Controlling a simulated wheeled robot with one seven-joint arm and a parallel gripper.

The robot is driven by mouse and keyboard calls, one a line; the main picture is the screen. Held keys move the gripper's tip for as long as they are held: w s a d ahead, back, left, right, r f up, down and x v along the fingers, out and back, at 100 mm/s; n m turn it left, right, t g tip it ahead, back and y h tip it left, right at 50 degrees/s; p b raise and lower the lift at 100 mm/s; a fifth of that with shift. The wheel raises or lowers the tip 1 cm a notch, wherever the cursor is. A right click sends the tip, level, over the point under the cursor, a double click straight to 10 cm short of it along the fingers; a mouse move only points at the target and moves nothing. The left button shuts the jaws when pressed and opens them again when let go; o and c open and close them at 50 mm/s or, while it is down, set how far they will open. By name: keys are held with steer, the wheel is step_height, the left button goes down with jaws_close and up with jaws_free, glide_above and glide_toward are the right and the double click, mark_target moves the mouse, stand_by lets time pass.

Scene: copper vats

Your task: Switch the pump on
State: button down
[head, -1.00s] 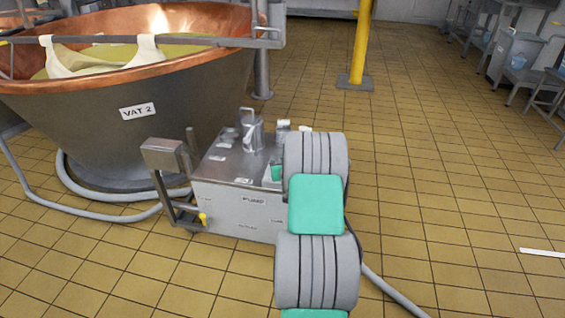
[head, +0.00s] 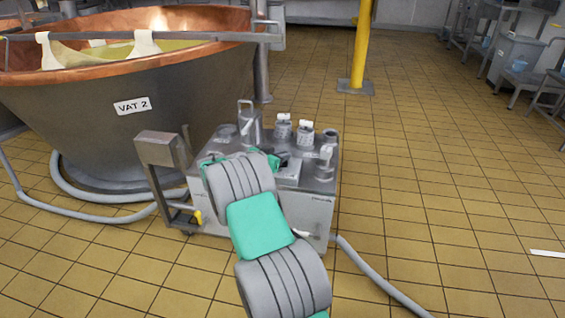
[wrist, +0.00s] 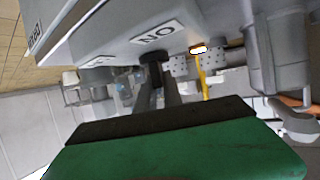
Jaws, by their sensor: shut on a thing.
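In the wrist view my gripper (wrist: 158,92) is shut on a dark switch handle (wrist: 152,68). The handle is beside an upside-down ON label (wrist: 157,34). A second label (wrist: 97,61) lies to the left, too oblique to read. A bright white patch with an orange edge (wrist: 198,49) shows right of the ON label.
The copper-rimmed vat (head: 120,83) stands close behind and left of the unit. A grey post with a box head (head: 158,149) stands at its left. A hose (head: 385,278) runs off to the right.

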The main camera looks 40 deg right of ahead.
steer(key=shift+f+m+g+b, duration=0.1)
steer(key=shift+m+g+b, duration=0.25)
steer(key=shift+m+g, duration=0.25)
steer(key=c, duration=1.5)
jaws_free()
steer(key=p+v, duration=0.2)
steer(key=v, duration=0.5)
steer(key=shift+w, duration=0.1)
steer(key=shift+a, duration=0.35)
